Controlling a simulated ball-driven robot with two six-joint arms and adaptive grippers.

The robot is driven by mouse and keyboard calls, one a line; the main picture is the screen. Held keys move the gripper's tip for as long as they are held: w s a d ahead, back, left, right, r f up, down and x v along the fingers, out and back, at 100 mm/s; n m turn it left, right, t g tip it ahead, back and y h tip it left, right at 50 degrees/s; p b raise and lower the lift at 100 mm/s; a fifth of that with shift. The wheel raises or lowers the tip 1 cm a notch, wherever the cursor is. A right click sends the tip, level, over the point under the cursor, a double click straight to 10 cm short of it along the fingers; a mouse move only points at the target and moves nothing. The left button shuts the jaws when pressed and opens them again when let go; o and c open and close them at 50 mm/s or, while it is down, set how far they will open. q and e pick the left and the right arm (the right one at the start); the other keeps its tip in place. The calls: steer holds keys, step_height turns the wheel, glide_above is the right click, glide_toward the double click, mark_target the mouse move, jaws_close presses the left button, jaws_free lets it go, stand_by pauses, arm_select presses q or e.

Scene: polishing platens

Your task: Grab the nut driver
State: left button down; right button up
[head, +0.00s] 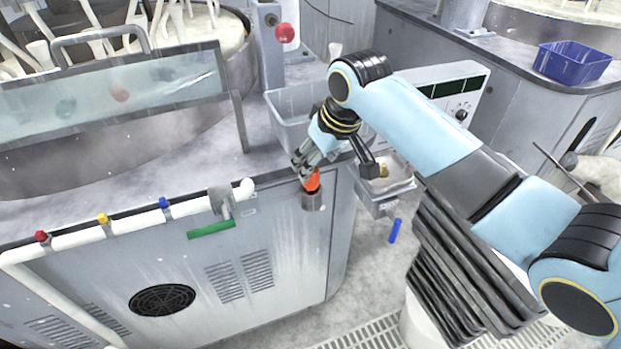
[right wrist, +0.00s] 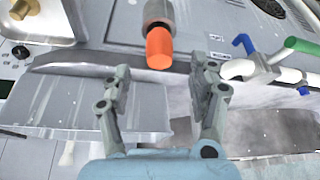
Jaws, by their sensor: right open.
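The nut driver, seen as an orange handle (head: 312,181), stands in a grey metal cup (head: 313,201) on the front of the grey machine. Its lower part is hidden in the cup. In the right wrist view the orange handle (right wrist: 159,48) points out of the cup (right wrist: 157,13), just beyond and between my fingertips. My right gripper (head: 304,166) is open and empty, close to the handle's top; its fingers (right wrist: 161,78) stand on either side with gaps. My left gripper is not in view.
White pipe with a green-handled valve (head: 210,230) runs along the machine front, left of the cup. A grey bin (head: 290,115) sits behind my gripper, and a small tray (head: 388,188) is to the right. A blue object (head: 395,230) is lower right.

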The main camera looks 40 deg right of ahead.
mark_target(313, 183)
steer(key=x, duration=0.4)
steer(key=shift+w+d, duration=0.1)
steer(key=shift+w, duration=0.05)
jaws_close()
